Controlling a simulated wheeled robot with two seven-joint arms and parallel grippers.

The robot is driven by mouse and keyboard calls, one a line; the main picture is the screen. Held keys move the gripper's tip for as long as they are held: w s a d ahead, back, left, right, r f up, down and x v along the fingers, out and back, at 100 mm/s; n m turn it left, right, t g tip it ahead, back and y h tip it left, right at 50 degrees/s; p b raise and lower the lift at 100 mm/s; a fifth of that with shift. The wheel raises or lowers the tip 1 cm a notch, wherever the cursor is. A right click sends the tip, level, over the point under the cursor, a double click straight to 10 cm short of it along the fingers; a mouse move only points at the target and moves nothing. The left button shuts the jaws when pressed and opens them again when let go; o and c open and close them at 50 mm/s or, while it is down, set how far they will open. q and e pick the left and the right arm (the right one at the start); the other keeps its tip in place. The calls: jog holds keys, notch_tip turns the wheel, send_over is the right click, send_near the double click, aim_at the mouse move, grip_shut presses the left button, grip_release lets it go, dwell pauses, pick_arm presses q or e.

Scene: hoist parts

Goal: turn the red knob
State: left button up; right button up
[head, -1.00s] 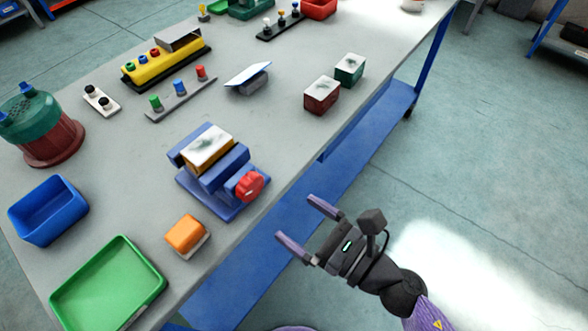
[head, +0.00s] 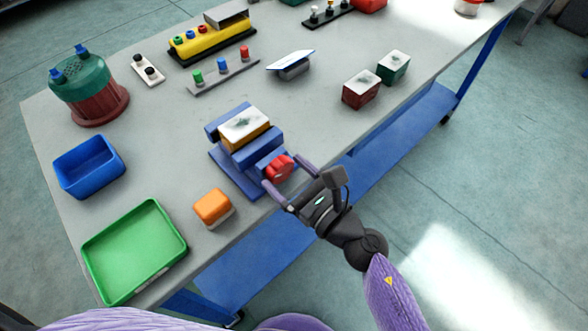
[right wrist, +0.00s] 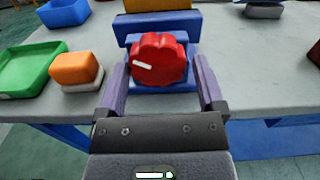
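The red knob (head: 280,168) sits on the front face of a blue vise-like fixture (head: 226,174) near the table's front edge. The fixture holds a yellow block with a white top (head: 245,126). In the right wrist view the lobed red knob (right wrist: 158,60) carries a white mark at its left. My right gripper (head: 287,173) is open, with one finger on each side of the knob. In the right wrist view small gaps show between the fingers (right wrist: 161,80) and the knob; I cannot tell any contact. My left gripper is not in view.
An orange block (head: 212,206) stands left of the fixture, near a green tray (head: 180,226) and a blue bin (head: 100,177). Dark red (head: 361,90) and green (head: 393,67) blocks stand right. Table space between the fixture and these blocks is clear.

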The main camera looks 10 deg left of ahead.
jog(key=shift+r, duration=0.1)
jog(key=c, duration=0.9)
jog(key=shift+m, duration=0.3)
jog(key=shift+r+m+p, duration=0.1)
jog(key=shift+m+p, duration=0.35)
jog(key=shift+m, duration=0.65)
jog(key=m, duration=0.2)
jog(key=shift+m+p, duration=0.4)
jog(key=m, duration=0.2)
jog(key=shift+r+m+p, duration=0.1)
jog(key=shift+m+p, duration=0.2)
jog(key=shift+p, duration=0.05)
jog(key=m+p, duration=0.1)
jog(key=m, duration=0.3)
jog(key=shift+a+r, duration=0.1)
jog(key=shift+m+p, duration=0.7)
jog(key=shift+m, duration=1.3)
